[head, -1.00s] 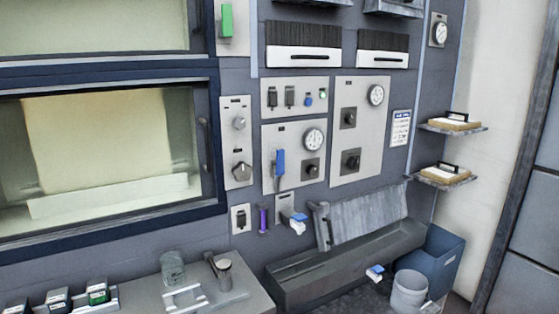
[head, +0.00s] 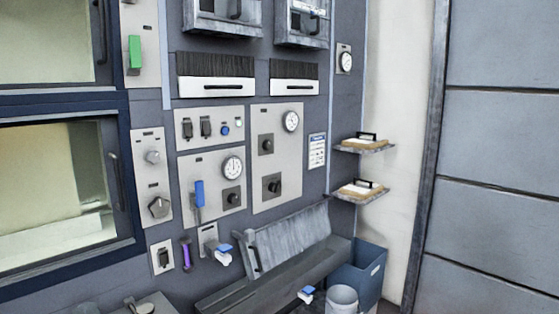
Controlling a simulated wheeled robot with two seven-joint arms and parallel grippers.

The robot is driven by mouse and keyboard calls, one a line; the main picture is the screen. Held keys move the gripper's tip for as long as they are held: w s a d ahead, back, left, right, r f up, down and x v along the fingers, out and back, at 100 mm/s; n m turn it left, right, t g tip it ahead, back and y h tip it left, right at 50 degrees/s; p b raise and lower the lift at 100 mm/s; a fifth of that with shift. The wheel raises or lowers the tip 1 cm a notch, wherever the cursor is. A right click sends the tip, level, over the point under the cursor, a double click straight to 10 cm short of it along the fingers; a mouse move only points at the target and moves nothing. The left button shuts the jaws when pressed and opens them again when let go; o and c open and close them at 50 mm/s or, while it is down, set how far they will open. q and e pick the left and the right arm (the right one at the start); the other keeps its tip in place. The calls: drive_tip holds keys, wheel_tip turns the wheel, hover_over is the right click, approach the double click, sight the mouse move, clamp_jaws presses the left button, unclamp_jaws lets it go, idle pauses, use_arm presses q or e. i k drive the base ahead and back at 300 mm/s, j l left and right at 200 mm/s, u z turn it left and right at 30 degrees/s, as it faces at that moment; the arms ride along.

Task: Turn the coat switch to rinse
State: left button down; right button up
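Several rotary knobs sit on the wall panels, and their labels are too small to read, so I cannot tell which is the coat switch. The left narrow panel (head: 152,182) has a round knob (head: 152,157) above a larger dark faceted knob (head: 158,207). The middle panel (head: 212,184) has a white dial, a blue lever (head: 199,194) and a dark knob (head: 232,197). The right panel (head: 288,148) has a dial and two dark knobs, one upper (head: 266,145) and one lower (head: 271,186). Neither gripper is in view.
A window door (head: 60,190) with a dark frame is at left. A long grey trough (head: 270,280) with a tilted panel stands below the panels. A blue bin (head: 360,270) and a white bucket (head: 342,299) are at its right. Two small shelves (head: 358,196) hold trays.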

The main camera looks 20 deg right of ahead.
sight(274, 187)
drive_tip(key=z, duration=1.6)
drive_tip(key=i+l, duration=0.1)
drive_tip(key=i, duration=0.35)
drive_tip(key=i+l, duration=0.15)
drive_tip(key=i, duration=0.3)
